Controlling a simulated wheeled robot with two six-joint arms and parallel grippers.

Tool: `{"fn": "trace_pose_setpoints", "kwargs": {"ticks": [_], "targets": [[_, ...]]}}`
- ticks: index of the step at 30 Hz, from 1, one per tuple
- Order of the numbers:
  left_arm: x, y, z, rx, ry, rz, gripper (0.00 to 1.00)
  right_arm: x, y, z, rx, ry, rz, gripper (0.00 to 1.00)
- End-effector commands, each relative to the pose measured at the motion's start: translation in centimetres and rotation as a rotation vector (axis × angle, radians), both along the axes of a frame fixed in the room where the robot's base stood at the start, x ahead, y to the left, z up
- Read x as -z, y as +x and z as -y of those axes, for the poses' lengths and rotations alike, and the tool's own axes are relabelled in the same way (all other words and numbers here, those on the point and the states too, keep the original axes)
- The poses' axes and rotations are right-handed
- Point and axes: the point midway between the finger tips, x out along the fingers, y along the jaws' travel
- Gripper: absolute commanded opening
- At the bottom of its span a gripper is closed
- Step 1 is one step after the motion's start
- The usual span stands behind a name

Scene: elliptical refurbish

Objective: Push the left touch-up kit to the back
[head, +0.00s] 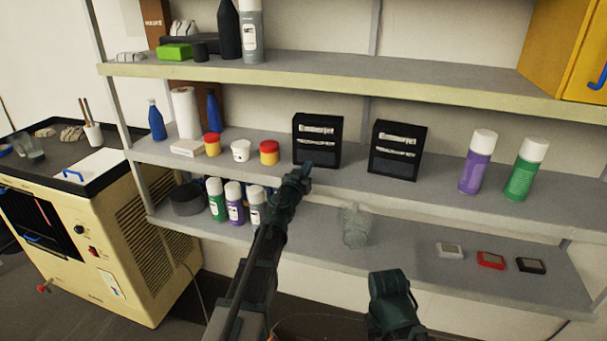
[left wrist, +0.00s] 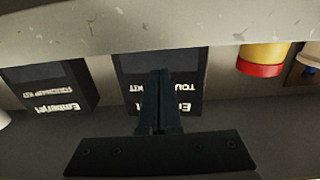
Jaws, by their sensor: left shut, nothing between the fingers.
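The left touch-up kit (head: 317,138) is a black upright box on the middle shelf, with light items showing in its front. A similar right touch-up kit (head: 397,150) stands to its right, with a gap between. My left gripper (head: 306,168) is shut and empty, its tips at the lower front of the left kit. In the left wrist view, which looks upside down, the shut fingers (left wrist: 160,100) overlap the front of the left kit (left wrist: 188,72). Whether they touch it is unclear. The right kit (left wrist: 48,85) is at the left there. My right gripper (head: 392,297) is low at the front, its fingers unclear.
Jars with red and yellow parts (head: 269,152) stand left of the left kit. Purple (head: 477,162) and green (head: 526,170) spray cans stand to the right. The upper shelf (head: 330,76) runs above the kits. The lower shelf (head: 400,240) holds cans and small cases.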

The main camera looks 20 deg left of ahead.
Motion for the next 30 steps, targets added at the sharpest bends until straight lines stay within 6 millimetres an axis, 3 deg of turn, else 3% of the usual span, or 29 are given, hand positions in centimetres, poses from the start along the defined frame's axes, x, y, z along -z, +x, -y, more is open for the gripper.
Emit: {"fn": "trace_pose_setpoints", "kwargs": {"ticks": [30], "targets": [[0.0, 2.4, 0.1, 0.0, 0.0, 0.0, 0.0, 0.0, 0.0, 0.0, 0.0, 0.0, 0.0, 0.5]]}}
